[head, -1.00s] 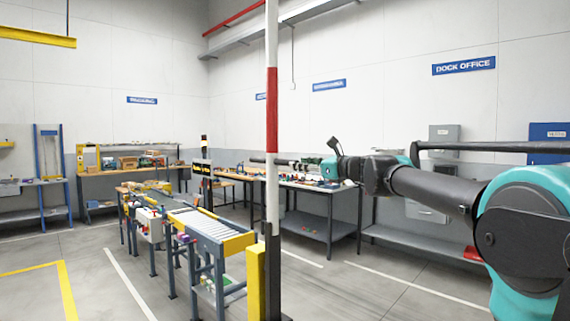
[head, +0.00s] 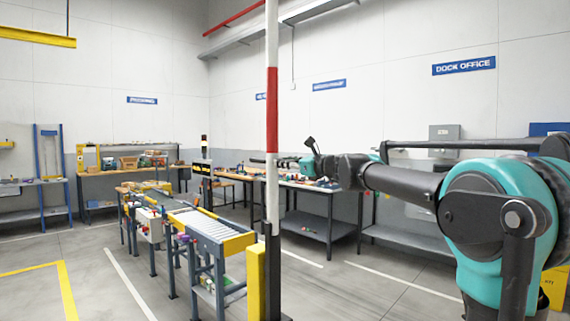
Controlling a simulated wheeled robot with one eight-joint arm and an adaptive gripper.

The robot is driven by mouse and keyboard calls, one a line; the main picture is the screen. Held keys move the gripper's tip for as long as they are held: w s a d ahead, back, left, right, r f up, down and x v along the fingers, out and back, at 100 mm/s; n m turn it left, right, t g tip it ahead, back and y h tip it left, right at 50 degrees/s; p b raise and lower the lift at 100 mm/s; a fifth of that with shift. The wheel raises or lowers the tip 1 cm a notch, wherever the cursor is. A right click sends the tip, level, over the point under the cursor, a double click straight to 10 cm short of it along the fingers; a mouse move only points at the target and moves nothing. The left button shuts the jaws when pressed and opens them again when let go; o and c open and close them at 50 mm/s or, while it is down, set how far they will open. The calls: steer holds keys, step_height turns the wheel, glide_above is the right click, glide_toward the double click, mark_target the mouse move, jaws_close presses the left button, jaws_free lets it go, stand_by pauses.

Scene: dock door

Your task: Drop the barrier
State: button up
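The barrier is a red and white pole (head: 272,110) standing upright, its top running out of the picture. Its lower end is dark and sits beside a yellow post (head: 256,283). My arm reaches in from the right, and my gripper (head: 285,161) is at its far left end, just right of the pole in the picture. It is small and lies against the cluttered bench, so its fingers cannot be made out. I cannot tell whether it touches the pole.
A roller conveyor (head: 198,224) with yellow ends stands left of the post. Benches (head: 305,222) with small items line the wall behind. A yellow overhead beam (head: 38,37) is at upper left. Floor at front left is open, with a yellow line (head: 67,290).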

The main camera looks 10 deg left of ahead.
jaws_close()
